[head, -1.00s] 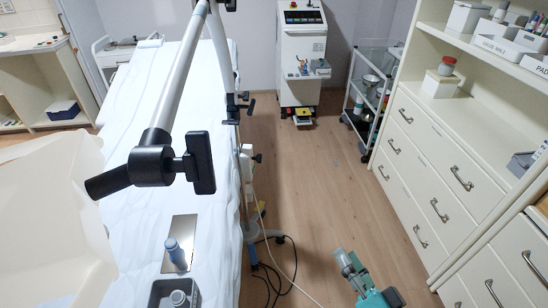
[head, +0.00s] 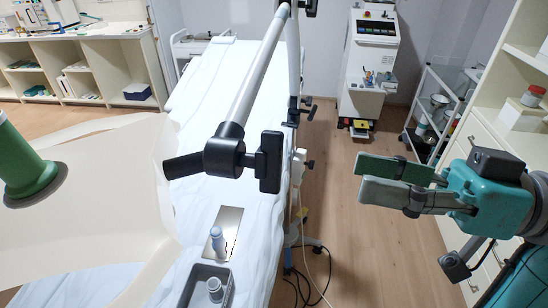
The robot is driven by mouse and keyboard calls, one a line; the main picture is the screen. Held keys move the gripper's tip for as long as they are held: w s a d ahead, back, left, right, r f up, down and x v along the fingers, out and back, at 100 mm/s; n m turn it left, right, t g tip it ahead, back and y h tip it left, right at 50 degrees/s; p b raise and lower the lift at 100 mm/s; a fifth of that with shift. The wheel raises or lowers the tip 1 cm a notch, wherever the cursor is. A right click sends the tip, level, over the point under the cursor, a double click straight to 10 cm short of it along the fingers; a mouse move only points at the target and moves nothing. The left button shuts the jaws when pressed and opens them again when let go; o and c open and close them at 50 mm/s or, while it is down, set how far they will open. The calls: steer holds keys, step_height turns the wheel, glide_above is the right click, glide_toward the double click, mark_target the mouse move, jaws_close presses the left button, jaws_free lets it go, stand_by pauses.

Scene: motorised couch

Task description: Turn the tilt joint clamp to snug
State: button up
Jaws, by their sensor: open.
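The tilt joint (head: 224,150) is a black knuckle at the lower end of a grey tube arm (head: 257,75). A black clamp handle (head: 269,162) with a flat paddle shape stands on the joint's right side. My gripper (head: 365,178) is teal and grey, at the right of the head view. Its two fingers point left and are apart, with nothing between them. It is well to the right of the clamp handle, not touching it.
The couch (head: 190,130) with a white sheet lies under the arm. A grey tray (head: 207,285) and a small bottle (head: 217,242) are on it. A cart (head: 445,110) and drawers (head: 470,150) stand at right. The floor (head: 350,235) between couch and drawers holds some cables.

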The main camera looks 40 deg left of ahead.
mark_target(274, 163)
steer(key=shift+n+g+h, duration=0.4)
steer(key=shift+n, duration=0.1)
steer(key=x, duration=0.7)
steer(key=r+x, duration=0.1)
steer(key=x, duration=0.3)
steer(key=shift+s+d, duration=0.25)
steer(key=shift+s, duration=0.1)
jaws_close()
